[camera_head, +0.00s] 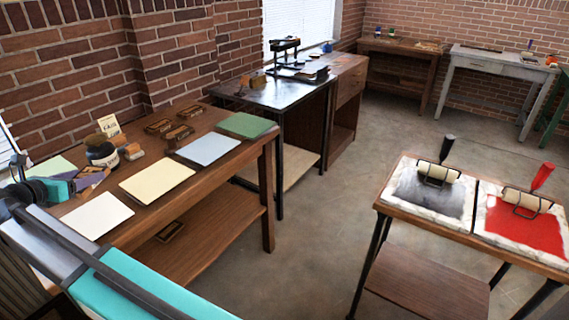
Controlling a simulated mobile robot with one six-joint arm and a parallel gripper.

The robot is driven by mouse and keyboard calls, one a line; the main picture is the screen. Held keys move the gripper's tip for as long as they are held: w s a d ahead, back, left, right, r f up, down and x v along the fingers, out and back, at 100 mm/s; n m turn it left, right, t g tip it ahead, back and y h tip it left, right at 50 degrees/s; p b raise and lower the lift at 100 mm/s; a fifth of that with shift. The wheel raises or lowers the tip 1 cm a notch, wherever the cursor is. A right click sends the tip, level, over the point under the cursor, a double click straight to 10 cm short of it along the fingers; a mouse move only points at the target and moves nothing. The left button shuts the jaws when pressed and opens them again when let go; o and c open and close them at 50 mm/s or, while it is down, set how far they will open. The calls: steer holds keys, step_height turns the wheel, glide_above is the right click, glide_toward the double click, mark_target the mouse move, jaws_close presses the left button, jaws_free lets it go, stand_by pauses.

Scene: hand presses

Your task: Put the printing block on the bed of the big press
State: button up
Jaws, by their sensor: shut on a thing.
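My gripper (95,179) is low over the left end of the brown wooden table, at the far left of the view. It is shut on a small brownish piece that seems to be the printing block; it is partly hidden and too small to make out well. A black press with a raised top (285,58) stands on a dark metal-topped table at the back middle. I cannot tell from this view whether it is the big press, and its bed is hard to see.
The brown table (226,190) carries an ink jar (102,152), small wooden blocks (178,132) and several coloured sheets (208,149). A right-hand table holds a black inked slab (425,205) and a red one (515,228), each with a roller. Open floor (320,215) lies between.

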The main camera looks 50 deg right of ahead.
steer(key=shift+w+d+r, duration=0.1)
steer(key=shift+w, duration=0.05)
steer(key=shift+d, duration=0.1)
